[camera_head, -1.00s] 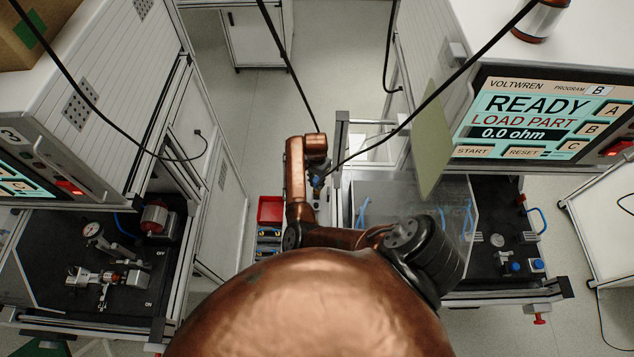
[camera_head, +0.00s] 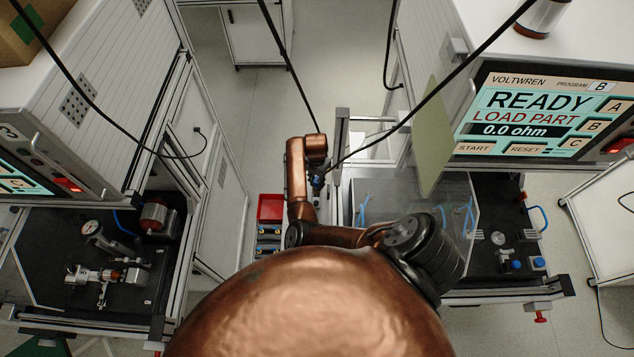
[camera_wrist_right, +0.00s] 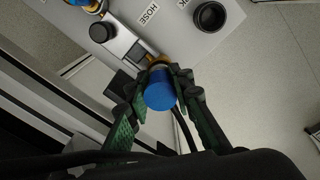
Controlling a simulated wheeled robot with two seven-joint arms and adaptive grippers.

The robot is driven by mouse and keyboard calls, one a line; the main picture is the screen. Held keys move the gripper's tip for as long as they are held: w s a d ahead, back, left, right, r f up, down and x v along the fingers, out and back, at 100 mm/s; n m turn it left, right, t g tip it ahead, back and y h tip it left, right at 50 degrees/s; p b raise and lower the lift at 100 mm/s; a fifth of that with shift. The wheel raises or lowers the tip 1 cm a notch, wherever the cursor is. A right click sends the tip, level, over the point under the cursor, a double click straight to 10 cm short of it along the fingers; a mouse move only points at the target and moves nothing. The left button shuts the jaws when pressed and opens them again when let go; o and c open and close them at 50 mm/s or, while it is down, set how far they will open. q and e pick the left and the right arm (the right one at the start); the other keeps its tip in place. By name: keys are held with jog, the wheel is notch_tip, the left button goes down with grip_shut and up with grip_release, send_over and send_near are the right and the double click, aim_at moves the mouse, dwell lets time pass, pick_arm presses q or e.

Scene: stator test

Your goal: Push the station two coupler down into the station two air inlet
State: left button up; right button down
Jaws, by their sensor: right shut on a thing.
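The blue station two coupler (camera_wrist_right: 160,92) is between the two fingers of my right gripper (camera_wrist_right: 161,86) in the right wrist view. The fingers are shut on it. A brass fitting (camera_wrist_right: 158,63) shows at the coupler's far end, by a metal block on the light panel. This seems to be the air inlet; the fingers and coupler partly cover it, so I cannot tell how deep the coupler sits. In the head view, my right gripper (camera_head: 318,182) is small and far off, near a blue spot beside the station frame. My left gripper is not in view.
The light panel (camera_wrist_right: 185,45) carries a HOSE label, a black knob (camera_wrist_right: 99,32) and a dark round cup (camera_wrist_right: 210,16). A dark hose runs beside the coupler. A red bin (camera_head: 270,208) stands left of my right arm. The right station screen (camera_head: 540,115) reads READY, LOAD PART.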

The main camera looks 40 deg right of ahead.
jog(key=shift+f, duration=0.25)
dwell(0.4)
jog(key=c, duration=1.6)
grip_release()
jog(key=shift+f, duration=0.1)
notch_tip(320, 180, up, 12)
jog(key=shift+r, duration=0.1)
notch_tip(320, 180, down, 12)
jog(key=shift+f, duration=0.1)
